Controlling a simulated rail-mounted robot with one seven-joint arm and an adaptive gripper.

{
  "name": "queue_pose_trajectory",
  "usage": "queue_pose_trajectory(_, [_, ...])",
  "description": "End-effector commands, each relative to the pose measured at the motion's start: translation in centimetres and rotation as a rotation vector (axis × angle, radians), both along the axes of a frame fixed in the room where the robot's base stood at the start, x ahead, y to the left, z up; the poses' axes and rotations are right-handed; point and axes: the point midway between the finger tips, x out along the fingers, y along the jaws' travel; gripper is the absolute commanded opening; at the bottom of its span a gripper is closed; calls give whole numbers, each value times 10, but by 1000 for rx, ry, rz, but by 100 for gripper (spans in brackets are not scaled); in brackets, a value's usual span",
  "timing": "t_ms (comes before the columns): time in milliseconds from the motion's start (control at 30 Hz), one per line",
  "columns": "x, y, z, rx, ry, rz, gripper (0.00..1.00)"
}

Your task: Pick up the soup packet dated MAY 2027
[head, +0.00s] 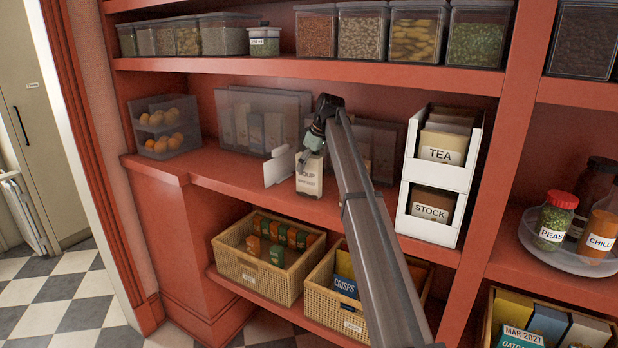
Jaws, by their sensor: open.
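A cream soup packet (309,184) stands on the middle red shelf and reads "SOUP". A smaller line of print lies below that word, too small for me to read as a date. My gripper (307,158) is open at the top of this packet and hides part of its upper edge. I cannot tell whether the fingers touch it. A white upright panel (277,168) stands just left of the packet.
Translucent bins (236,118) stand behind, with another to the right. A white rack (437,178) labelled TEA and STOCK stands right of my arm. Baskets (243,274) sit below. The shelf's front left (205,172) is clear.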

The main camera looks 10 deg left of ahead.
Motion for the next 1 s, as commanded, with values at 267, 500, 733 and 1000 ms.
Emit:
queue_pose_trajectory(267, [0,0,-3,0,0,0,65])
queue_pose_trajectory(500, [0,0,-3,0,0,0,50])
queue_pose_trajectory(733, [0,0,-3,0,0,0,0])
queue_pose_trajectory(1000, [0,0,-2,0,0,0,0])
